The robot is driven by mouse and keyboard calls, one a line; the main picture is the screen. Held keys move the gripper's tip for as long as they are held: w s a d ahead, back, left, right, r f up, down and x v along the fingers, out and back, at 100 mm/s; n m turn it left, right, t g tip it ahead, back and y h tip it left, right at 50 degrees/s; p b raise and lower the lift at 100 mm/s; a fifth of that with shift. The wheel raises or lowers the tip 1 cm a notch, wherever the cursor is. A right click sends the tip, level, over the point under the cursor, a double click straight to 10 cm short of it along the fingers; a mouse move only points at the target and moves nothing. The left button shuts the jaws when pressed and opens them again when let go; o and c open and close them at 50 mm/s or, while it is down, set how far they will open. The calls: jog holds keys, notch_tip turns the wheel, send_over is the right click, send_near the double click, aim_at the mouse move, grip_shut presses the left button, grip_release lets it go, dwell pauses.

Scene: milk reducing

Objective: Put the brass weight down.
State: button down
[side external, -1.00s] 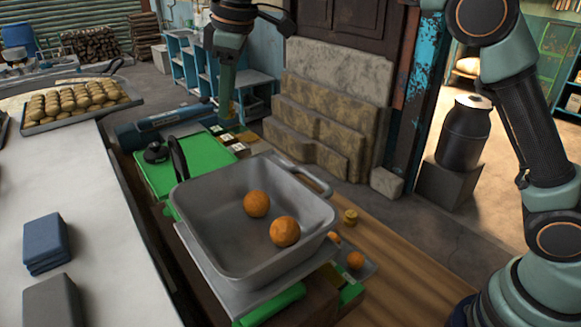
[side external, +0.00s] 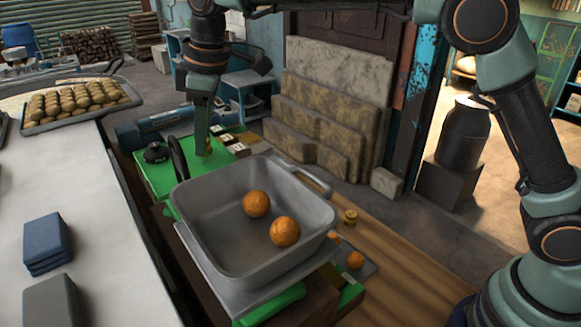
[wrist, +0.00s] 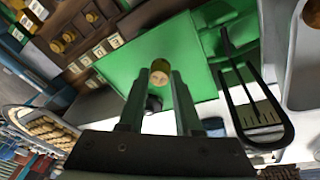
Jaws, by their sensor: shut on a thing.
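My gripper (side external: 203,152) is over the green plate (side external: 160,178) behind the grey pan in the side view. In the wrist view my gripper (wrist: 161,82) has its fingers on either side of the brass weight (wrist: 160,70), shut on it. The weight shows its round face against the green plate (wrist: 205,75). In the side view the fingers mostly hide the weight. I cannot tell whether it touches the plate.
A grey pan (side external: 215,245) with two oranges stands in front of the plate. A rack with white tags (wrist: 98,52) and other brass weights (wrist: 68,36) lies beside the plate.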

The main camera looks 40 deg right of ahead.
jog(key=shift+f, duration=0.5)
jog(key=c, duration=0.6)
grip_release()
jog(key=shift+f, duration=0.15)
